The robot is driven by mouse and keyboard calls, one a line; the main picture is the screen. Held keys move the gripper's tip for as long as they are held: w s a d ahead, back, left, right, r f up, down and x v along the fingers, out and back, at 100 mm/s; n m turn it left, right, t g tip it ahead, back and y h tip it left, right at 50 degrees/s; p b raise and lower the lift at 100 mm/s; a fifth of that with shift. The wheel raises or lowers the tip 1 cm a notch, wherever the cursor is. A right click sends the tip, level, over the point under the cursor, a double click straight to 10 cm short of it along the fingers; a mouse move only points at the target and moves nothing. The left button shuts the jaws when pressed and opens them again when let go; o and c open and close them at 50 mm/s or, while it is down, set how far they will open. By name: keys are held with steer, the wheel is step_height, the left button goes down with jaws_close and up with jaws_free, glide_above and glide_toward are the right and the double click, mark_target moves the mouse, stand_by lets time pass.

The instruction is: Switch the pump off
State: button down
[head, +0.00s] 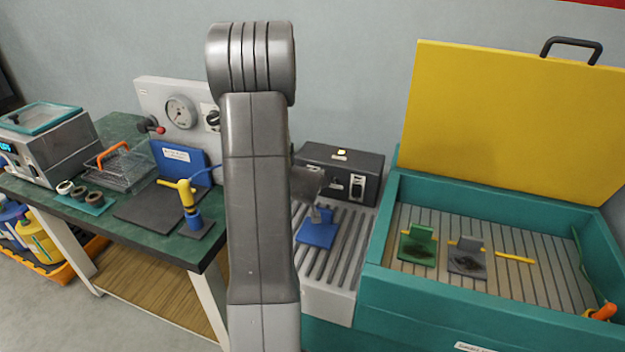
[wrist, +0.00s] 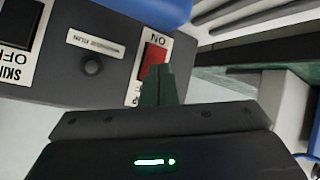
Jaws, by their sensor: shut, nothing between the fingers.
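The pump switch is a red rocker (wrist: 154,58) on a white plate marked ON, seen upside down in the wrist view on a grey panel. My gripper (wrist: 157,82) is shut and empty, its dark green fingertips right at the red rocker and covering its lower part. I cannot tell whether they touch it, or which way it is pressed. In the head view the dark box (head: 345,160) appears to carry this panel. My arm hides its left part and the red rocker there.
A black switch (wrist: 20,22) marked SKIM and OFF sits on the same panel, with a small black knob (wrist: 92,66) between. A blue plate (head: 318,234) lies on the ribbed drain board (head: 335,280). A teal tank (head: 480,310) with raised yellow lid (head: 500,120) stands right.

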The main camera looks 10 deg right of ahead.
steer(key=shift+s, duration=0.1)
stand_by(0.3)
steer(key=shift+s+a+f, duration=0.1)
steer(key=shift+s+a, duration=0.3)
steer(key=shift+s, duration=0.1)
steer(key=shift+s+a+f+b, duration=0.2)
steer(key=shift+s+a, duration=0.5)
steer(key=shift+s, duration=0.35)
steer(key=shift+s+a+f+b, duration=0.1)
steer(key=shift+s+a+b, duration=0.1)
steer(key=shift+s+a, duration=0.65)
steer(key=shift+s+d, duration=0.1)
steer(key=shift+d, duration=0.1)
steer(key=shift+s+a+f, duration=0.15)
steer(key=shift+s+a, duration=0.4)
steer(key=shift+s, duration=0.3)
steer(key=shift+s+a+f, duration=0.1)
steer(key=shift+s+a, duration=0.45)
steer(key=shift+s, duration=0.25)
steer(key=shift+w, duration=0.1)
